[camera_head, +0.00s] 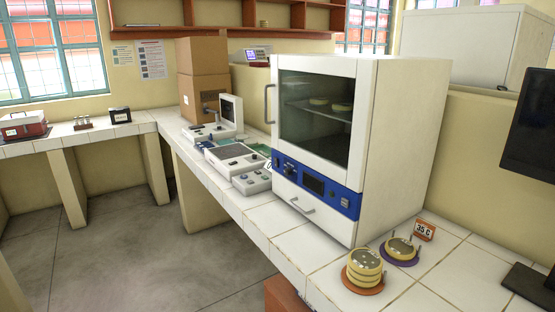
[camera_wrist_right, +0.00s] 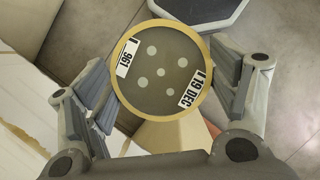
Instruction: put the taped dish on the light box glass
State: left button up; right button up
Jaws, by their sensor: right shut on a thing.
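A round dish (camera_wrist_right: 160,72) with a tan rim, pale spots and two white label strips, reading "961" and "19 DEC", fills the middle of the right wrist view. My right gripper (camera_wrist_right: 164,78) is shut on it, one finger on each side of its rim. Neither the dish nor my right gripper can be made out in the head view. A low, flat unit with a grey top panel (camera_head: 235,156) on the bench left of the incubator looks like the light box; its top looks bare. My left gripper is not in view.
A white incubator (camera_head: 402,130) with a shut glass door stands on the bench; dishes show inside. Stacked dishes (camera_head: 363,267) and another dish pile (camera_head: 400,248) sit on coloured mats at the right. A control box (camera_head: 251,182) and an instrument with a screen (camera_head: 231,110) flank the flat unit.

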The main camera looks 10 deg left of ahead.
aim_at(231, 151)
jog(key=i+j, duration=0.2)
jog(key=j, duration=0.15)
jog(key=i+j+z, duration=0.1)
jog(key=i+j, duration=0.25)
jog(key=j, duration=0.35)
jog(key=i+j+z, duration=0.15)
jog(key=j, duration=0.2)
jog(key=i+j+z, duration=0.1)
jog(key=j, duration=0.3)
jog(key=i+j+z, duration=0.1)
jog(key=i+j, duration=0.25)
jog(key=i+j+z, duration=0.1)
jog(key=j, duration=0.45)
jog(key=i+j+z, duration=0.1)
jog(key=i+j, duration=0.15)
jog(key=j, duration=0.25)
jog(key=i+j+z, duration=0.1)
jog(key=j, duration=0.35)
jog(key=i+j+z, duration=0.1)
jog(key=j, duration=0.4)
jog(key=i+j+z, duration=0.1)
jog(key=j, duration=0.4)
jog(key=i+j+z, duration=0.1)
jog(key=j, duration=0.4)
jog(key=i, duration=0.1)
